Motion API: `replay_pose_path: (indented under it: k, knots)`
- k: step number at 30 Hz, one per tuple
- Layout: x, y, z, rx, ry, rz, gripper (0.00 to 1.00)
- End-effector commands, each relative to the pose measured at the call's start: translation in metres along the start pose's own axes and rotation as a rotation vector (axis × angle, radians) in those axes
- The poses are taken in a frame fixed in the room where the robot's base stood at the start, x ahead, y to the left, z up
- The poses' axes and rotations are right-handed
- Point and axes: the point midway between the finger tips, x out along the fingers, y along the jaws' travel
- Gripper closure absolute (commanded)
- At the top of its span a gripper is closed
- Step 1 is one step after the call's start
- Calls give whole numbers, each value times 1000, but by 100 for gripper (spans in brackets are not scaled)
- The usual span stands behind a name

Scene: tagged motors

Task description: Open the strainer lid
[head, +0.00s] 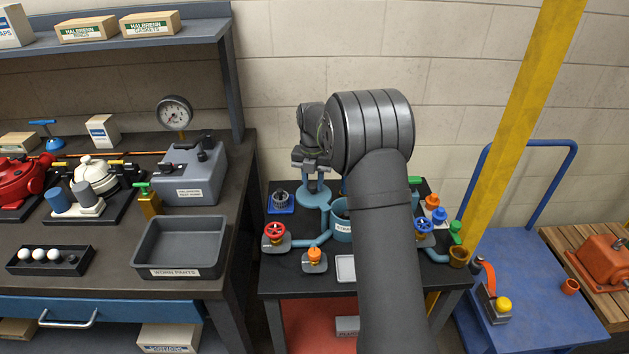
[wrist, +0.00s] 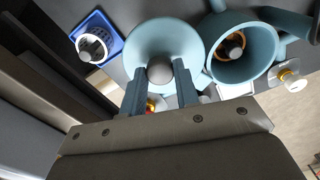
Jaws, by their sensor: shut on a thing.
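The strainer is a light-blue open pot, its body (head: 341,232) partly hidden behind my arm in the head view. In the wrist view its open mouth (wrist: 240,45) shows a dark part with an orange ring inside. The round light-blue lid (wrist: 160,38) is beside the mouth, clear of the opening. My gripper (wrist: 163,80) is shut on the lid's grey knob (wrist: 159,70). In the head view my gripper (head: 313,170) is above the lid (head: 316,193), left of the pot. Whether the lid is attached to the pot is unclear.
A grey basket in a blue tray (head: 281,208) stands left of the lid. A red valve wheel (head: 274,233), an orange knob (head: 314,254) and a blue valve wheel (head: 424,227) surround the strainer. A yellow post (head: 513,120) rises to the right.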

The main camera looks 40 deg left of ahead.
Motion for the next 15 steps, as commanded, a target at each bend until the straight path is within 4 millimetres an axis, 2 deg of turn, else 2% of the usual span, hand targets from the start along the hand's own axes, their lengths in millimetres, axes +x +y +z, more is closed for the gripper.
replay_pose_path:
  k: [12,13,15]
  knots:
    - [0,0,-1,-5,2,-1,100]
    - [0,0,-1,-5,2,-1,66]
    - [0,0,-1,-5,1,-1,52]
